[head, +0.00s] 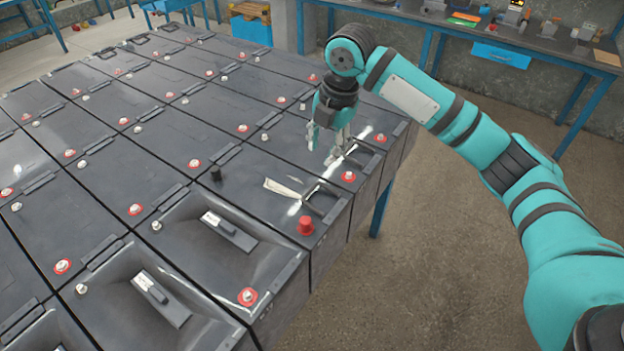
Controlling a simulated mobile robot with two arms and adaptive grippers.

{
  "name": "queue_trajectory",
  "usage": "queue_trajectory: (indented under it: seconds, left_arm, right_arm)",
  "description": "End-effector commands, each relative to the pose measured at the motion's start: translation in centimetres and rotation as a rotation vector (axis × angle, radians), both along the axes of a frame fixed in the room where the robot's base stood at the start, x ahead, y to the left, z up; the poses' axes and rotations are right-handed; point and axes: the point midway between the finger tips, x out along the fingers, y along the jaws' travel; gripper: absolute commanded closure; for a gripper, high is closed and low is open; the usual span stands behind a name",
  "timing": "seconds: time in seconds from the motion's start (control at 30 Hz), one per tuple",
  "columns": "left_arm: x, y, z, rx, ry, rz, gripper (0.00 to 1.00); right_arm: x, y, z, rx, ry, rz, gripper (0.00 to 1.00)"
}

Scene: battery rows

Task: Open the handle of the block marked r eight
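Dark grey battery blocks stand in close rows; no marking r eight is legible. My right gripper (330,146) points down over a block at the right edge of the rows, close to a thin metal handle (352,149). Its fingers look spread, with nothing clearly held; whether they touch the handle is hidden. Nearer, a block with a red cap (305,226) and a black cap (216,174) has a similar metal handle (316,191) and a pale label (282,187). Two front blocks have recessed tops with grey handles (229,230) (161,297). My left gripper is out of view.
Small red-ringed terminals (194,163) and white-topped posts stick up from the blocks. A blue-framed workbench (520,42) with tools stands at the back right. Bare concrete floor (460,270) lies right of the rows, under my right arm.

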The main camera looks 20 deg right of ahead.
Motion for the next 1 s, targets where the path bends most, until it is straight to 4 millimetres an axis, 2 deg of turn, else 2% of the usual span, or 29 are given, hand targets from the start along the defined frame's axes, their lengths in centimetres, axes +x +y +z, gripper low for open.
queue_trajectory:
  seconds: [0.1, 0.23, 0.5, 0.7, 1.0]
  left_arm:
    - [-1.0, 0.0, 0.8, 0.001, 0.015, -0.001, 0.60]
    - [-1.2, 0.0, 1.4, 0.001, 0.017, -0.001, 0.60]
    - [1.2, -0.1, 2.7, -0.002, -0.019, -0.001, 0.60]
    - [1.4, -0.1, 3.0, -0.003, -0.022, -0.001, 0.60]
    - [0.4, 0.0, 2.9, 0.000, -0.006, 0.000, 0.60]
  right_arm:
    - [0.3, 0.4, -2.6, -0.001, 0.004, -0.001, 0.66]
    - [0.7, 0.7, -5.4, -0.001, 0.005, -0.002, 0.66]
    - [1.6, 1.3, -10.6, -0.001, 0.003, -0.001, 0.66]
    - [2.0, 1.6, -12.7, 0.000, 0.001, -0.002, 0.66]
    - [2.1, 1.7, -13.3, 0.000, -0.001, -0.001, 0.66]
